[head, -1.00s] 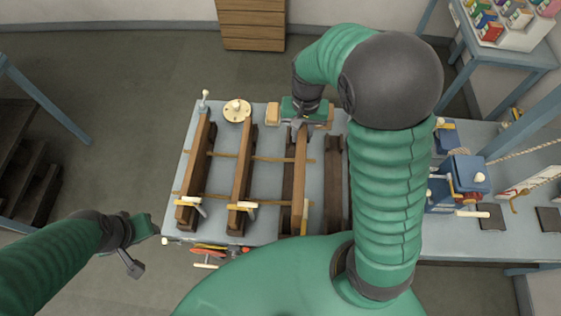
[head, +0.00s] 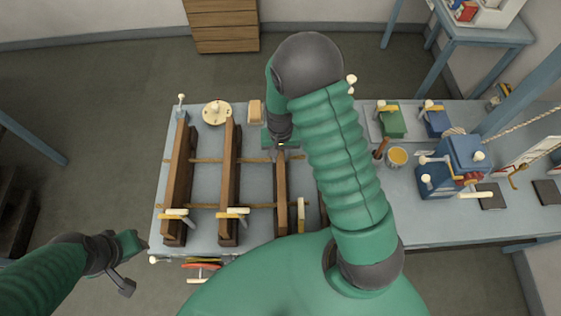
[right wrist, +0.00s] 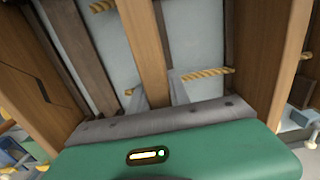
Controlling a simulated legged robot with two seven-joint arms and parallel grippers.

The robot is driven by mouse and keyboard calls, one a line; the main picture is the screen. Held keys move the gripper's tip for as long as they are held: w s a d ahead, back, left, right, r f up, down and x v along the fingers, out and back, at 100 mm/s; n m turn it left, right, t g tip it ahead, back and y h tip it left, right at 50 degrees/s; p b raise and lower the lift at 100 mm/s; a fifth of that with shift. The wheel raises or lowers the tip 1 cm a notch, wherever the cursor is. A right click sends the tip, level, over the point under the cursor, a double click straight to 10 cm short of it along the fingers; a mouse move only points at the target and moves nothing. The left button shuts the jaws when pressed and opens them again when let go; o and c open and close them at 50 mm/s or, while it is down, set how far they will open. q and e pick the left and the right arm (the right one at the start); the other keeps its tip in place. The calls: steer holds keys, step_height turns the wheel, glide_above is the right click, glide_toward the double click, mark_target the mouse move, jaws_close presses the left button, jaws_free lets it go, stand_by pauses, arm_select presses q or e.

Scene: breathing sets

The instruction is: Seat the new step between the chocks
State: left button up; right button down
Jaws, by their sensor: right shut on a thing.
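The new step, a light brown wooden bar (head: 281,197), stands lengthwise on the grey bench, right of two similar bars. My right gripper (head: 281,152) is at its far end, partly hidden by my arm. In the right wrist view the step (right wrist: 142,40) runs between the two grey fingers (right wrist: 160,92), which are shut on it. Dark strips, apparently chocks, lie on its left (right wrist: 82,55) and right (right wrist: 203,45). I cannot tell whether the step is fully down between them. My left gripper (head: 132,243) hangs off the bench's near left; its opening is unclear.
Two set bars on dark bases stand at the left (head: 179,180) and middle (head: 230,180), with ropes crossing the bench. A round cream disc (head: 216,112) lies at the back. A blue winch-like machine (head: 463,160) and yellow-topped pot (head: 397,158) stand at the right.

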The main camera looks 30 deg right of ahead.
step_height(320, 180, down, 3)
steer(key=shift+a+f, duration=0.1)
steer(key=shift+f, duration=0.05)
steer(key=shift+s, duration=0.1)
steer(key=shift+f, duration=0.1)
steer(key=c, duration=1.2)
jaws_free()
steer(key=shift+c, duration=0.2)
